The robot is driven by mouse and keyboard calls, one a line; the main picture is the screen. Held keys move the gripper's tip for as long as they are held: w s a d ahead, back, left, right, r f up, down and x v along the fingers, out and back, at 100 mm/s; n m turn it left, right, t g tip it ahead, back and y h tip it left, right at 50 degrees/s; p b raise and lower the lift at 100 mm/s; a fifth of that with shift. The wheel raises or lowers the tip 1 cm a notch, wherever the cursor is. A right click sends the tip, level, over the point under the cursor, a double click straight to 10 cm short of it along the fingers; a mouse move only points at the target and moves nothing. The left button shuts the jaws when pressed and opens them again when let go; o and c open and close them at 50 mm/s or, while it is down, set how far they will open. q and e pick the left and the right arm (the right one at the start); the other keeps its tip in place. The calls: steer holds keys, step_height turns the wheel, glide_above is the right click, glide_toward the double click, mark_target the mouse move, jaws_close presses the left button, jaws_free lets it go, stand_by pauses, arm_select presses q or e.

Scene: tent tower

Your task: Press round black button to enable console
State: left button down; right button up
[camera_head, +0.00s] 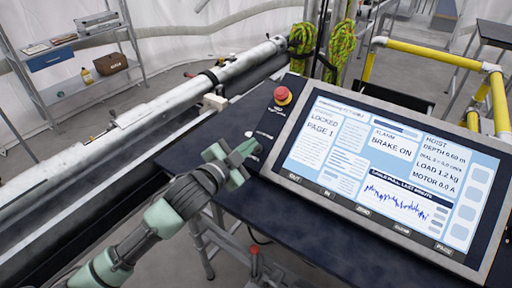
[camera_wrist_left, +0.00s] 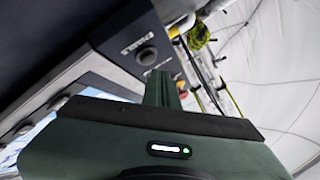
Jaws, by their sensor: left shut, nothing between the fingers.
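The round black button (camera_wrist_left: 147,55) sits on a dark panel beside a white label, in the left wrist view. In the head view my left gripper covers the area around it. The console (camera_head: 390,165) has a lit screen that reads LOCKED, PAGE 1 and BRAKE ON. My left gripper (camera_head: 250,149) is shut and empty at the console's left edge, below the red mushroom button (camera_head: 282,96). In the left wrist view its green fingertips (camera_wrist_left: 160,78) are just below the black button. I cannot tell whether they touch it. My right gripper is not in view.
The console stands on a dark table (camera_head: 300,215). A long white tube (camera_head: 150,110) lies along the left. Green-yellow ropes (camera_head: 340,45) hang behind the console, and a yellow rail (camera_head: 430,50) stands at the right. A shelf (camera_head: 85,85) is at the back left.

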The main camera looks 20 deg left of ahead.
arm_select(q)
steer(key=shift+w+f, duration=0.1)
stand_by(0.4)
steer(key=shift+w+d+f, duration=0.1)
steer(key=shift+w+f, duration=0.05)
steer(key=shift+f, duration=0.1)
steer(key=shift+w+f, duration=0.15)
steer(key=shift+f, duration=0.15)
stand_by(0.9)
steer(key=shift+s+r+p, duration=0.45)
steer(key=shift+r+p, duration=0.2)
steer(key=shift+p, duration=0.1)
steer(key=s+r+p, duration=0.1)
steer(key=r+p, duration=0.1)
steer(key=p, duration=0.1)
steer(key=s+a+r+p, duration=0.1)
steer(key=r, duration=0.1)
steer(key=shift+s+a+p, duration=0.1)
steer(key=shift+s+p, duration=0.2)
